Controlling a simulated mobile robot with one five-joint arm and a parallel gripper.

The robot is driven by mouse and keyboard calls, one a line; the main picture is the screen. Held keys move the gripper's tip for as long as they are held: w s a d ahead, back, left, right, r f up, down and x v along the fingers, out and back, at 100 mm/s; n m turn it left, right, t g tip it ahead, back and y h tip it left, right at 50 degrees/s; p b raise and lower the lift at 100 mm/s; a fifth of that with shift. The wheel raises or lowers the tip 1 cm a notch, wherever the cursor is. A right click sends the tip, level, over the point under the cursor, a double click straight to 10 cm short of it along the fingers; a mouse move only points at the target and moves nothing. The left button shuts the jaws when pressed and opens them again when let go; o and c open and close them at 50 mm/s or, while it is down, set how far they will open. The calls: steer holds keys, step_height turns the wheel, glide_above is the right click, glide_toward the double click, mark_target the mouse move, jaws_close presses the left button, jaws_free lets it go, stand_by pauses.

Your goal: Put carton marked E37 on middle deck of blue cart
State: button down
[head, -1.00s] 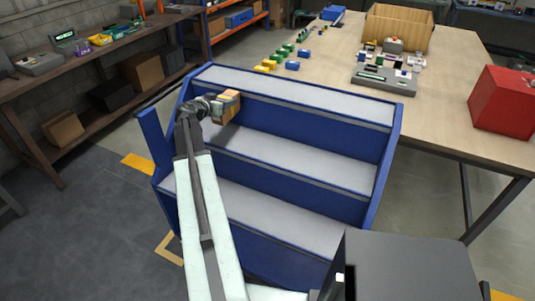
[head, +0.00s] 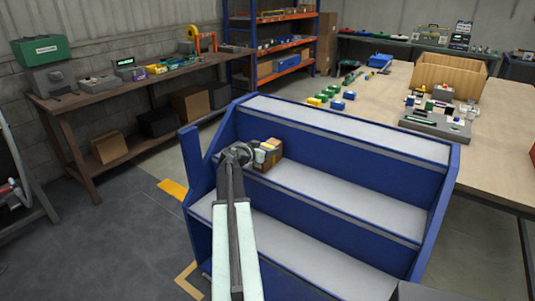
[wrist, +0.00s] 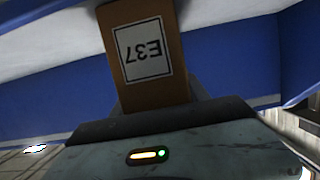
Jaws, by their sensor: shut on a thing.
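The carton marked E37 (wrist: 144,55) is a small brown box with a white label, seen upside down in the wrist view. In the head view the carton (head: 268,155) is at the left end of the middle deck of the blue cart (head: 340,138). My gripper (head: 250,153) is shut on the carton from its left side. The carton is at the middle deck's level; I cannot tell whether its underside touches the deck. The middle deck (head: 345,195) is pale grey and bare to the right of the carton.
The top deck (head: 350,128) and lower deck (head: 300,250) look empty. The cart's blue left side post (head: 190,165) stands close to my arm. A wooden table (head: 495,150) with small coloured parts is behind the cart. A workbench (head: 130,85) is at left.

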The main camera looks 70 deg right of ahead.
steer(key=c, duration=0.6)
jaws_free()
steer(key=shift+r, duration=0.2)
steer(key=p+v, duration=0.3)
steer(key=v, duration=0.9)
steer(key=shift+p, duration=0.3)
